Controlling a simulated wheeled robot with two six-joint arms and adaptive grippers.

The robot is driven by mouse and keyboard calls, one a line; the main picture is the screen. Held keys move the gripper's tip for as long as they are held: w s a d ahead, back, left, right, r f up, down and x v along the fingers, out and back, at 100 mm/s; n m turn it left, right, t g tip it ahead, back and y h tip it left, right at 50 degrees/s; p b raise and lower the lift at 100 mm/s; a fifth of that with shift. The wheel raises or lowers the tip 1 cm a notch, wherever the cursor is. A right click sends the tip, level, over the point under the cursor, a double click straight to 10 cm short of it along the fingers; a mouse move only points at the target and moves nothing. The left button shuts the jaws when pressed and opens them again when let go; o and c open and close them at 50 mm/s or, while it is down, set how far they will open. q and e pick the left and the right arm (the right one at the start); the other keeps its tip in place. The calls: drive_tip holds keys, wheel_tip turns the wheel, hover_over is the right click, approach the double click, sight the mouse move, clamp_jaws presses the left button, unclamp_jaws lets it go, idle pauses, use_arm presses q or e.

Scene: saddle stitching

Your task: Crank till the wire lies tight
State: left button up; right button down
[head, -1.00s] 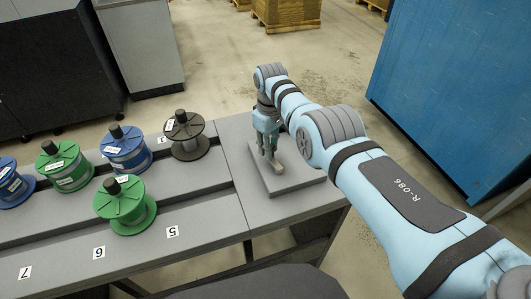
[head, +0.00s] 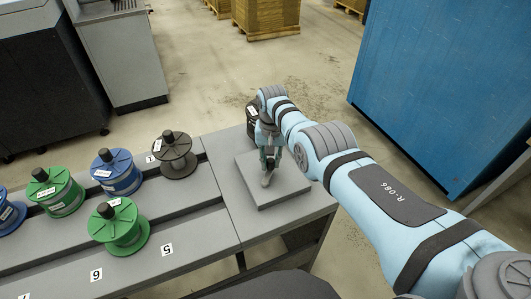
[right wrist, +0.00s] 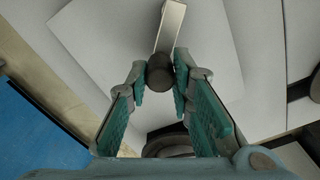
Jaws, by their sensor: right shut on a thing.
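My right gripper (head: 269,163) is over the raised grey block (head: 290,192) at the right end of the bench. In the right wrist view, its teal-padded fingers (right wrist: 160,82) are shut on the dark round knob (right wrist: 159,72) of the crank. The crank's flat metal arm (right wrist: 171,26) runs up from the knob. In the head view, a bit of the crank (head: 267,181) shows just below the fingertips. The rest of the crank is hidden by the gripper. I cannot make out the wire in either view. My left gripper is out of view.
Several spools stand on the bench, among them a dark one (head: 175,155), a blue one (head: 117,173) and a green one (head: 119,226). A dark labelled thing (head: 252,112) is partly hidden behind my right gripper. A blue cabinet (head: 440,85) stands on the right.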

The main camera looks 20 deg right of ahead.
drive_tip(key=m+p, duration=0.1)
drive_tip(key=m, duration=0.1)
drive_tip(key=s+d+m+p, duration=0.1)
drive_tip(key=p, duration=0.1)
drive_tip(key=s+m+p, duration=0.1)
drive_tip(key=m+p, duration=0.1)
drive_tip(key=shift+d+r+m, duration=0.2)
drive_tip(key=shift+d+m, duration=0.05)
drive_tip(key=shift+m, duration=0.05)
drive_tip(key=shift+s+d+m+p, duration=0.15)
drive_tip(key=shift+s+m+p, duration=0.3)
drive_tip(key=shift+m+p, duration=0.7)
drive_tip(key=shift+s+f+m+p, duration=0.2)
drive_tip(key=shift+s+m+p, duration=0.15)
drive_tip(key=shift+m+p, duration=0.3)
drive_tip(key=c, duration=1.4)
unclamp_jaws()
drive_tip(key=shift+r, duration=0.1)
